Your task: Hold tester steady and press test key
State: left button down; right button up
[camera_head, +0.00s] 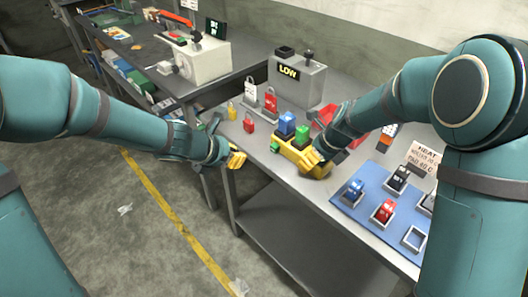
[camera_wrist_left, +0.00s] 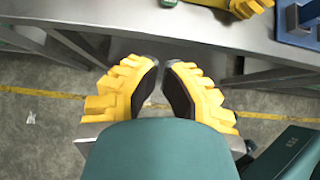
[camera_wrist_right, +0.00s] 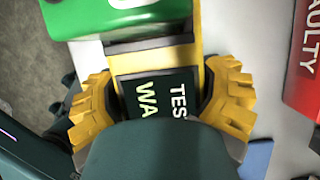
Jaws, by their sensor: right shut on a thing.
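The yellow tester (camera_head: 285,149) sits near the front edge of the workbench, with a blue block (camera_head: 287,123) and a green block (camera_head: 301,136) on it. My right gripper (camera_head: 314,160) is shut around its near right end. In the right wrist view, the tester's dark screen (camera_wrist_right: 158,98) lies between the fingers, its text partly hidden; the green block (camera_wrist_right: 100,15) shows above. I cannot make out the test key. My left gripper (camera_head: 236,159) is empty, just off the bench's front edge, left of the tester. Its fingertips (camera_wrist_left: 161,64) have a narrow gap.
A blue mat (camera_head: 350,212) with blocks in holders lies at right. A grey box marked LOW (camera_head: 298,82) stands behind, with red and white tags (camera_head: 259,101) before it. Open floor (camera_head: 150,240) lies in front.

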aim_at(271, 150)
pick_arm(q)
jog(key=x, duration=0.8)
jog(key=shift+w+d+f, duration=0.15)
jog(key=shift+d+f, duration=0.05)
jog(key=shift+f, duration=0.15)
pick_arm(e)
jog(key=shift+s+f, duration=0.15)
jog(key=shift+f, duration=0.1)
pick_arm(q)
jog(key=shift+w+d, duration=0.8)
jog(key=shift+w, duration=0.1)
jog(key=shift+w+d, duration=0.6)
jog(key=shift+w, duration=0.05)
jog(key=shift+w+d, duration=0.45)
jog(key=shift+w, duration=0.05)
jog(key=shift+w+d, duration=0.15)
jog(key=shift+d, duration=0.05)
